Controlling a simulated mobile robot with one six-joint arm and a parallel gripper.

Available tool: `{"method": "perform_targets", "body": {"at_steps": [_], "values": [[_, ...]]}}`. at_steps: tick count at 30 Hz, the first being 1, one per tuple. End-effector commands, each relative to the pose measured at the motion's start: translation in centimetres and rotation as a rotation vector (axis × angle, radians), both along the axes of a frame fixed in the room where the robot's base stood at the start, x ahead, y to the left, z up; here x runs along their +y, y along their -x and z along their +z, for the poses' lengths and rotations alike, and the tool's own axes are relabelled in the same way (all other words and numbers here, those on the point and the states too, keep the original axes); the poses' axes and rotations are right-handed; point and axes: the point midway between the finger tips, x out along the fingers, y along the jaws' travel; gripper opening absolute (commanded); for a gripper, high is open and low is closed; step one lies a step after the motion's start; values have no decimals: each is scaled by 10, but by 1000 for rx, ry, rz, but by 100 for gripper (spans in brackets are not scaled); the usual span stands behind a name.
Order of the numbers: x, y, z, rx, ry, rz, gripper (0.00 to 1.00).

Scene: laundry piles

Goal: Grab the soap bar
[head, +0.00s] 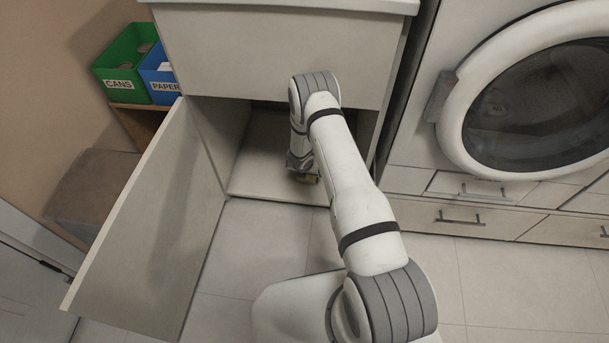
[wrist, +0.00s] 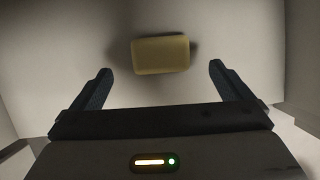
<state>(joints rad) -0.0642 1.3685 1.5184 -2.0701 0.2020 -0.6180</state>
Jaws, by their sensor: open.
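The soap bar (wrist: 161,55) is a yellowish rounded block lying on the light floor of the open cabinet. In the wrist view it sits ahead of my gripper (wrist: 160,80), roughly centred between the two dark fingers and a little beyond their tips. The fingers are open and empty, and I see no contact with the bar.
The cabinet door (head: 150,225) stands open on the left, and the cabinet's side walls and upper panel (head: 270,50) surround my arm closely. A washing machine (head: 530,110) is on the right. Green (head: 128,60) and blue (head: 158,78) bins stand on a shelf at the left.

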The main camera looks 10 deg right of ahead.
Motion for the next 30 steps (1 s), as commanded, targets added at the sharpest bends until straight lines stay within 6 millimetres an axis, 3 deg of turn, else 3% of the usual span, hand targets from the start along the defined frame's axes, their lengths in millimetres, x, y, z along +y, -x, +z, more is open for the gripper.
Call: {"method": "perform_targets", "body": {"at_steps": [9, 18, 30], "values": [[-6, -17, -42, -2, -1, 6, 98], [-7, -19, -45, -1, -2, 8, 98], [-6, -19, -45, -1, -2, 8, 66]]}}
